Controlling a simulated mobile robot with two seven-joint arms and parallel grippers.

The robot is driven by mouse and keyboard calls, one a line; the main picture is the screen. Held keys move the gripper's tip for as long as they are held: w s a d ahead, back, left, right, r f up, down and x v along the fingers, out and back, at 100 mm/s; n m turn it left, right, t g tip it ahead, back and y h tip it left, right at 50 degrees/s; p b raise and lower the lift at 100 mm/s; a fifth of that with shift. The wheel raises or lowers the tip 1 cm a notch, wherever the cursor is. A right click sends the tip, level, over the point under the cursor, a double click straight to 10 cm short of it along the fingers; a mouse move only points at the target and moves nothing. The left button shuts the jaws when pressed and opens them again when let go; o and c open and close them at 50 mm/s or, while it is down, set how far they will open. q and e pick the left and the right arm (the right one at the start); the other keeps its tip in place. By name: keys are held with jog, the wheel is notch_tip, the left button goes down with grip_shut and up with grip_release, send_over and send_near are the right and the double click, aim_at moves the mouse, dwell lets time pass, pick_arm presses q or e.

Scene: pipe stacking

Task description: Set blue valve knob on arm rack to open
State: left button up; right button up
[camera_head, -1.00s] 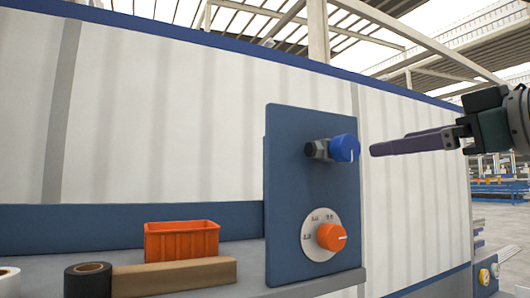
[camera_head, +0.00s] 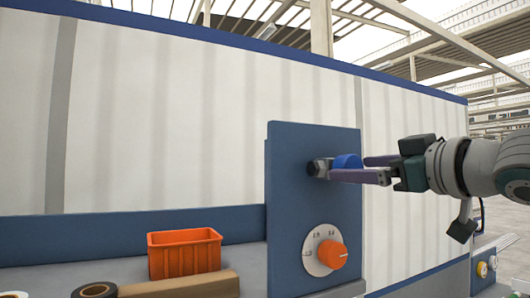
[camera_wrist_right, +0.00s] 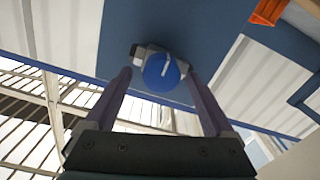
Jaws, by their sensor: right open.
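The blue valve knob (camera_head: 347,161) sits on a dark fitting (camera_head: 317,168) on the upper part of a blue panel (camera_head: 285,215). My right gripper (camera_head: 353,168) reaches in from the right with its purple fingers on either side of the knob, and the near finger hides its lower part. In the right wrist view the knob (camera_wrist_right: 161,71) shows a white pointer line and lies between the fingertips of the open gripper (camera_wrist_right: 158,75). Gaps show on both sides, so the fingers look apart from it. My left gripper is not in view.
An orange dial knob (camera_head: 332,254) on a white scale plate is lower on the panel. An orange bin (camera_head: 185,253), a brown block (camera_head: 180,286) and a black tape roll (camera_head: 95,290) are on the grey shelf at left. Free air lies right of the panel.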

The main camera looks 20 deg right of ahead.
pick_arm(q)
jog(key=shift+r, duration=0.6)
pick_arm(e)
jog(key=shift+w+a, duration=0.15)
jog(key=shift+w, duration=0.45)
jog(key=shift+c, duration=0.2)
jog(key=c, duration=1.3)
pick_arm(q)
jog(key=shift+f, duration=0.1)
pick_arm(e)
jog(key=shift+n, duration=9)
